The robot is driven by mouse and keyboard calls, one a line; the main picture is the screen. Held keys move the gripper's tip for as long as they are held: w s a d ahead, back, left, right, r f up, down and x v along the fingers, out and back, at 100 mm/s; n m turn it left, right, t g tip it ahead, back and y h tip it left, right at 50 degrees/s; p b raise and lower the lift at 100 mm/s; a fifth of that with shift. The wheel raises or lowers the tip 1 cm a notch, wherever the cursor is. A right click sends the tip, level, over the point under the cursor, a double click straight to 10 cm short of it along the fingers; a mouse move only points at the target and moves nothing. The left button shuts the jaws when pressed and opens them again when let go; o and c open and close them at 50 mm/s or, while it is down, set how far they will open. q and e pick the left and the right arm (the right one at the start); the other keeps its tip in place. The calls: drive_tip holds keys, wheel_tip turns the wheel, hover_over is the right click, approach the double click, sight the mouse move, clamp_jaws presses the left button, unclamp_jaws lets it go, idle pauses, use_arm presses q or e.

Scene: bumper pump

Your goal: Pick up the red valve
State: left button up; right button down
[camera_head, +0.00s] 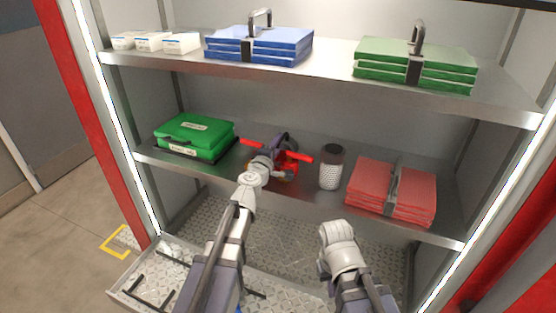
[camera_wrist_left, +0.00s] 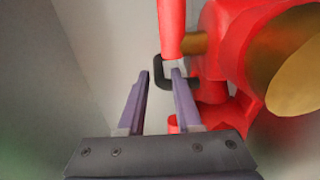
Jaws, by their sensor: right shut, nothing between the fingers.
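The red valve (camera_head: 286,174) lies on the middle shelf, with red bars sticking out to both sides and a yellowish part low on its body. My left gripper (camera_wrist_left: 161,73) reaches over it from the front and partly hides it in the head view. In the left wrist view the valve's red body (camera_wrist_left: 222,45) and brass end fill the right side. A red bar hangs just beyond the fingertips. The two purple fingers are apart, with a dark loop seen past their tips and nothing clearly gripped. My right arm's white wrist shows in front of the shelf; its gripper is hidden.
A green case (camera_head: 196,137) stands left of the valve. A dark-lidded white canister (camera_head: 331,168) and a stack of red packs (camera_head: 391,189) stand to its right. The upper shelf (camera_head: 335,75) overhangs, holding blue packs (camera_head: 260,46), green packs (camera_head: 415,63) and white boxes (camera_head: 155,42).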

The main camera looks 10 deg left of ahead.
use_arm(q)
drive_tip(key=shift+c, duration=0.3)
clamp_jaws()
idle(1.1)
